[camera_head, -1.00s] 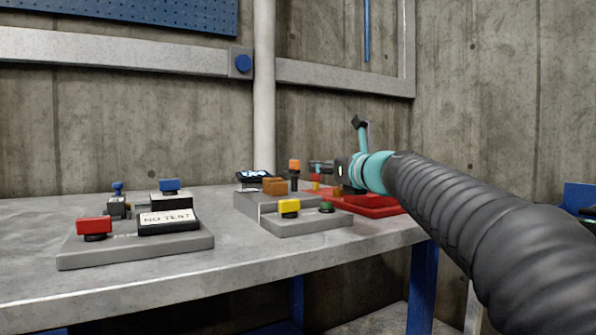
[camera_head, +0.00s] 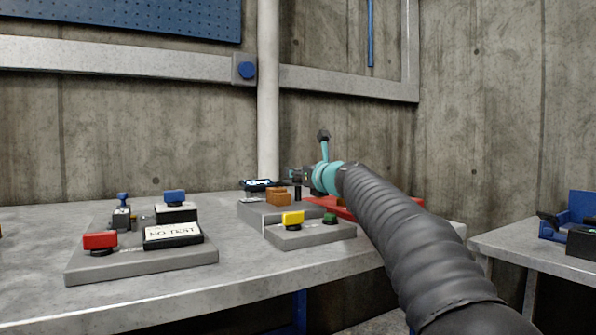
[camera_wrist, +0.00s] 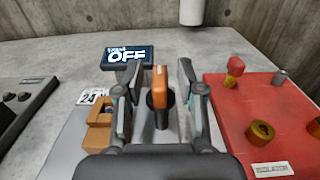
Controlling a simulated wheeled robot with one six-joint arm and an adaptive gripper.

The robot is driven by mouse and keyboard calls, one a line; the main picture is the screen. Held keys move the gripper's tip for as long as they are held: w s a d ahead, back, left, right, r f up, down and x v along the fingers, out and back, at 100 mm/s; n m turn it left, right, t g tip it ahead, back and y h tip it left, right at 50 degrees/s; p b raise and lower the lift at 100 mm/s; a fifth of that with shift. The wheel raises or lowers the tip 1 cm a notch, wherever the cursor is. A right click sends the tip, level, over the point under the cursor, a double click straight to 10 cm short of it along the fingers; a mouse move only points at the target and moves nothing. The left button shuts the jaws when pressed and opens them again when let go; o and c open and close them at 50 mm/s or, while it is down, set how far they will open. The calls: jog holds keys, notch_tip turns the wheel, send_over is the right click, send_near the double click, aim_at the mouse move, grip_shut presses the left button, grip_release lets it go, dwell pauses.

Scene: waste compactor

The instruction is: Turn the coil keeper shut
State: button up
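An upright orange handle on a black round base (camera_wrist: 160,87) stands on the grey block (camera_wrist: 70,148); I take it to be the coil keeper, though no label confirms this. My gripper (camera_wrist: 160,74) is open, with one finger on each side of the handle and a visible gap on both sides. In the head view my gripper (camera_head: 298,174) is above the grey block and hides the handle's orange top. A notched orange-brown piece (camera_wrist: 99,125) is left of the left finger. A dark display (camera_wrist: 127,57) reading OFF is behind it.
A red panel (camera_wrist: 245,95) with yellow and red knobs lies close on the right. A yellow switch (camera_head: 292,217) and green button (camera_head: 330,218) are in front. A plate with a red switch (camera_head: 100,240) and NO TEST box (camera_head: 172,235) is further left.

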jog(key=shift+w+a, duration=0.1)
grip_shut()
